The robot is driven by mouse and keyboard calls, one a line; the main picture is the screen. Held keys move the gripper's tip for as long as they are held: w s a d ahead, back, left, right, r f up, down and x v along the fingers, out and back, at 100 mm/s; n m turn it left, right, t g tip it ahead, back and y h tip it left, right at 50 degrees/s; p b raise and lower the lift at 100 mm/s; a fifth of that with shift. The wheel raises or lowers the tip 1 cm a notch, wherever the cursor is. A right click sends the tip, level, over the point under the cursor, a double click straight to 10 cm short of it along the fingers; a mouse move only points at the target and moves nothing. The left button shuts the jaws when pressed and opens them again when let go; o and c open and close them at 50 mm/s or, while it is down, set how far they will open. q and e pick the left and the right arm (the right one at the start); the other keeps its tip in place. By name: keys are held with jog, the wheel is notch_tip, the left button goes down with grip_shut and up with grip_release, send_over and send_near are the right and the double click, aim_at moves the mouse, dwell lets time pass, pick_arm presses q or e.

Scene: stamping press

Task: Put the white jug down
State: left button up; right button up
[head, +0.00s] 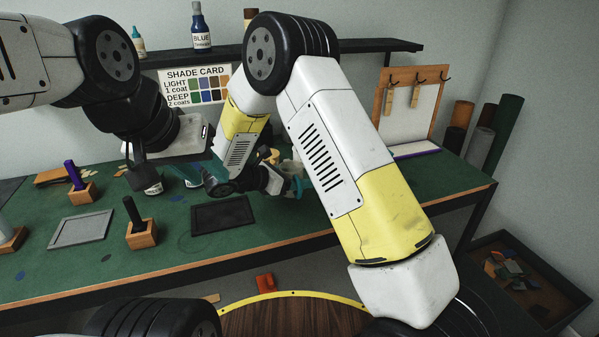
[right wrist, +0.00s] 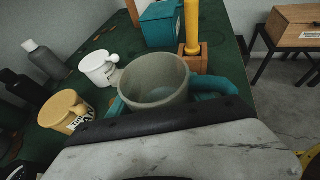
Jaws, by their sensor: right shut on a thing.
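The white jug (right wrist: 155,82), pale grey-white and open at the top, is between the teal fingers of my right gripper (right wrist: 163,97) in the right wrist view. The gripper is shut on it, and the jug looks roughly upright. Its base is hidden, so I cannot tell whether it touches the bench.
A dark tray (head: 223,215) lies on the green bench (head: 285,223).

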jog(key=shift+w+d+f, duration=0.1)
jog(key=shift+w+f, duration=0.1)
jog(key=shift+f, duration=0.7)
jog(key=shift+w+f, duration=0.2)
jog(key=shift+f, duration=0.7)
jog(key=shift+f, duration=0.1)
jog(key=o, duration=1.5)
jog(key=shift+o, duration=0.2)
